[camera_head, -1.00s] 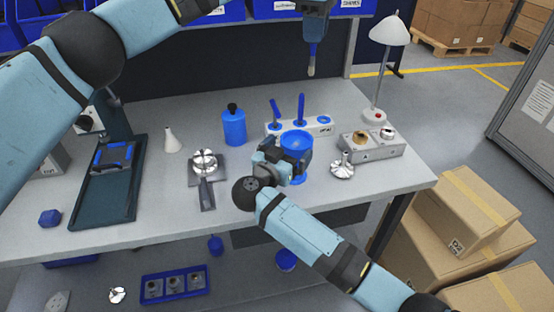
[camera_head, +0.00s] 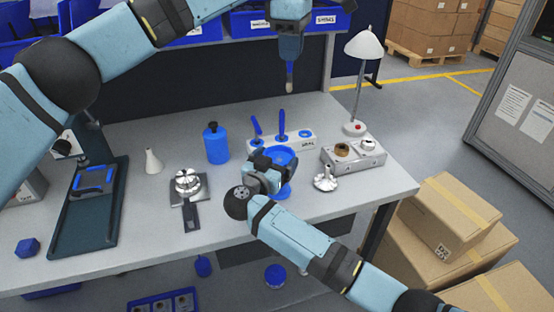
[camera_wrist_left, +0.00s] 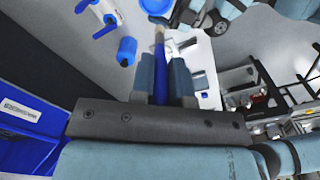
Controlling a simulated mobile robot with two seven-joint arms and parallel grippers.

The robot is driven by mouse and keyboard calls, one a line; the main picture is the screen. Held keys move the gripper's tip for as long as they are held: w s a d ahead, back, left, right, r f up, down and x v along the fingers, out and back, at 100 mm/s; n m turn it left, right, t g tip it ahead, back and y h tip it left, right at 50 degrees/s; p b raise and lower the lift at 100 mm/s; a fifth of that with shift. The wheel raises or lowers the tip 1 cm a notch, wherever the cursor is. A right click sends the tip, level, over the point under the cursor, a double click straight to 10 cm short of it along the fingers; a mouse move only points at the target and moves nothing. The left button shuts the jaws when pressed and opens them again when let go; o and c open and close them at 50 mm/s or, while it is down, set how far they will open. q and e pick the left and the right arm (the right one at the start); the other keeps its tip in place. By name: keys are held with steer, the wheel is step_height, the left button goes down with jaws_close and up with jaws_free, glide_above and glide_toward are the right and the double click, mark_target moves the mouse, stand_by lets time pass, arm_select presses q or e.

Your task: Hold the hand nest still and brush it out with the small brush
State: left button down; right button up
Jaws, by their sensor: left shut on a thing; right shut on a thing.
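The hand nest, a blue bowl on a blue foot (camera_head: 284,153), stands on the bench. My right gripper (camera_head: 268,170) is shut on its near left side and covers part of it. The small brush (camera_head: 290,76), with a blue handle and pale bristle tip, points down from my left gripper (camera_head: 290,48). That gripper is shut on the handle, high above and apart from the nest. In the left wrist view the brush handle (camera_wrist_left: 160,78) runs between the fingers, and part of the blue nest (camera_wrist_left: 155,6) shows beyond the tip.
Behind the nest is a white rack (camera_head: 295,145) with two upright blue handles. A blue bottle (camera_head: 217,147) stands left, a silver part (camera_head: 325,180) right. A grey block (camera_head: 355,158) and a lamp (camera_head: 363,45) are further right. The bench front is mostly clear.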

arm_select(q)
steer(key=w+a+f, duration=0.1)
steer(key=w+f, duration=0.1)
steer(key=f, duration=0.4)
steer(key=w+a+f, duration=0.1)
steer(key=a+f, duration=0.1)
steer(key=f, duration=0.4)
steer(key=s+d+f, duration=0.2)
steer(key=s+f, duration=0.2)
steer(key=f, duration=0.3)
steer(key=w+a+r, duration=0.1)
steer(key=w+r, duration=0.3)
steer(key=r, duration=0.2)
steer(key=shift+a+r, duration=0.35)
steer(key=shift+r, duration=0.05)
stand_by(0.6)
steer(key=shift+w, duration=0.15)
stand_by(0.4)
steer(key=shift+f, duration=0.15)
